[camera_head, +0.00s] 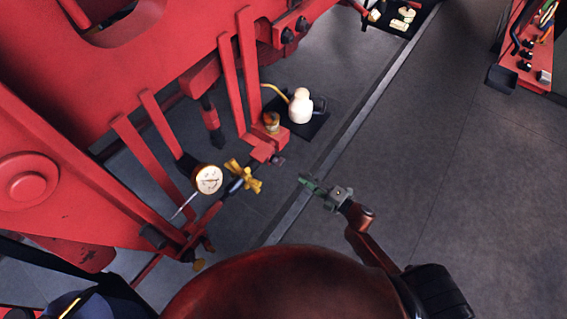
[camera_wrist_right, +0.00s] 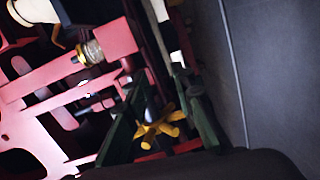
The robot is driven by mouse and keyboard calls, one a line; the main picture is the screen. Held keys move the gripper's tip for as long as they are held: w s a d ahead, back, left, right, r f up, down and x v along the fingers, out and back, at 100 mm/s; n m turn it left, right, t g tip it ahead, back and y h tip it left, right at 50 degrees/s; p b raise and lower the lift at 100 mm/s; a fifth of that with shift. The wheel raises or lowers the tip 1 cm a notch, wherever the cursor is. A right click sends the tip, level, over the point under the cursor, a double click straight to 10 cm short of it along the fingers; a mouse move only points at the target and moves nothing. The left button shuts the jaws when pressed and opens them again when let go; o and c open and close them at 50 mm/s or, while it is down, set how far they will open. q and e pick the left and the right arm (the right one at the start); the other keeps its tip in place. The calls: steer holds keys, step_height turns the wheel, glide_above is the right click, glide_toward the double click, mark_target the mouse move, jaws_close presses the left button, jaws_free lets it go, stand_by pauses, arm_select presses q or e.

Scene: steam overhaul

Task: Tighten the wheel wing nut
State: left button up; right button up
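The wheel wing nut (camera_head: 245,176) is a yellow, several-armed handle on a dark stem beside the red frame, left of centre in the head view. It also shows in the right wrist view (camera_wrist_right: 160,128), low between the two green fingers in the picture. My right gripper (camera_head: 307,183) is to the right of the nut in the head view, with a visible gap between them. Its green fingers (camera_wrist_right: 160,76) are spread apart, and I see nothing gripped. My left gripper is not in view.
A round white gauge (camera_head: 208,179) stands just left of the nut. Red upright bars (camera_head: 235,85) rise behind it. A white oil can (camera_head: 300,106) and a small jar (camera_head: 271,121) stand beyond. Open grey floor (camera_head: 440,170) lies to the right, before a red cart (camera_head: 530,50).

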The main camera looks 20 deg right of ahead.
mark_target(278, 162)
steer(key=w+a+r+n+y, duration=0.1)
steer(key=w+a+r+n, duration=0.1)
steer(key=w+a+r, duration=0.3)
steer(key=shift+w+a+r+n+y+p, duration=0.15)
steer(key=shift+w+a+n+y+p, duration=0.2)
steer(key=shift+a, duration=0.9)
steer(key=shift+c, duration=0.7)
jaws_close()
